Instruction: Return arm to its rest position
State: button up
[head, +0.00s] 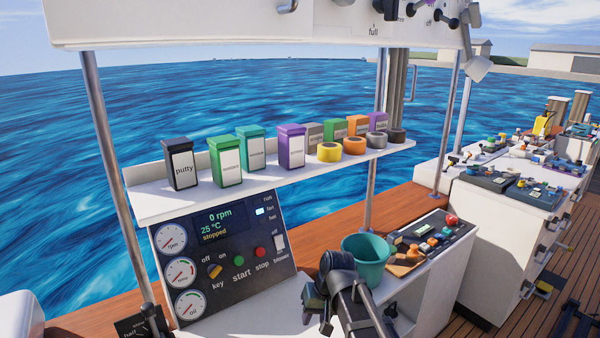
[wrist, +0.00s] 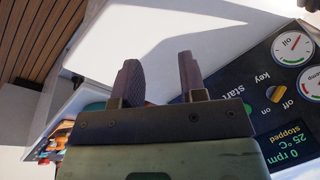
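My gripper (head: 316,300) is at the bottom middle of the head view, in front of the engine panel's lower right corner and left of a teal bucket. In the wrist view my gripper (wrist: 158,72) shows two dark fingers standing apart with nothing between them. My arm runs from it to the bottom edge of the head view. The dark engine panel (head: 225,290) reads 0 rpm, 25 °C and stopped; it also shows upside down in the wrist view (wrist: 240,75).
The teal bucket (head: 366,268) stands close right of my gripper, beside a small control box (head: 432,240). A white shelf (head: 160,205) above the panel bears labelled boxes and tape rolls. Metal posts (head: 105,150) flank it. White counters with many items stand at right.

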jog(key=s+d+m+h, duration=0.1)
jog(key=s+d+h, duration=0.2)
jog(key=s+d, duration=0.8)
jog(key=d, duration=0.4)
jog(key=shift+s+f+m, duration=0.3)
jog(key=shift+s+m, duration=0.1)
jog(key=shift+d, duration=0.1)
